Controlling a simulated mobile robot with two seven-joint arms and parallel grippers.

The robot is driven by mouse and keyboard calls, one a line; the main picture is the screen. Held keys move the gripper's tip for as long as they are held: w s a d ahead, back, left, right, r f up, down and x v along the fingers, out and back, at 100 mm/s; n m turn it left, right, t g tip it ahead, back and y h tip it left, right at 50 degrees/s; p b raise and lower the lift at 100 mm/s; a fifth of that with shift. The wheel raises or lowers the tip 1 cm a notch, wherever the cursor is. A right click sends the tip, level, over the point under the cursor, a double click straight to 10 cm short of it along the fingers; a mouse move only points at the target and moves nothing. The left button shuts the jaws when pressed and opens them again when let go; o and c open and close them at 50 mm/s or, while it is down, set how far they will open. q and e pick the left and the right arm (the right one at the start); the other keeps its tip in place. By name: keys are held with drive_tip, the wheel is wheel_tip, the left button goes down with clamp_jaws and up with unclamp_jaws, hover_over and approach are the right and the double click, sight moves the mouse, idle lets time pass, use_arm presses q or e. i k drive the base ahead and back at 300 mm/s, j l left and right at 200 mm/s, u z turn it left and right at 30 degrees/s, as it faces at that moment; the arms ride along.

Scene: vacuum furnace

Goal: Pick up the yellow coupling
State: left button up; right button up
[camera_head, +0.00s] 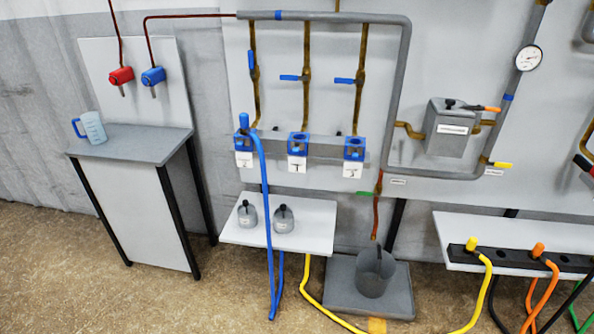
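A yellow coupling (471,243) stands in the black holder strip (515,259) on the white shelf at the right. A yellow hose (486,285) bends down from just beside it toward the floor. An orange coupling (538,250) with an orange hose stands to its right in the same strip. Neither of my grippers is in view.
A small white shelf (305,228) with two grey lidded pots stands in the middle. A blue hose (266,200) hangs in front of it. A grey bucket (372,283) stands on a low grey platform. A side table (135,140) with a jug is at left.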

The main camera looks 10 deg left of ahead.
sight(471, 244)
drive_tip(key=i+l+z, duration=0.1)
drive_tip(key=l+z, duration=0.25)
drive_tip(key=i+l+z, duration=0.1)
drive_tip(key=l+z, duration=0.3)
drive_tip(key=i+l+z, duration=0.2)
drive_tip(key=l+z, duration=0.15)
drive_tip(key=i+l+z, duration=0.25)
drive_tip(key=z, duration=0.15)
drive_tip(key=l, duration=0.1)
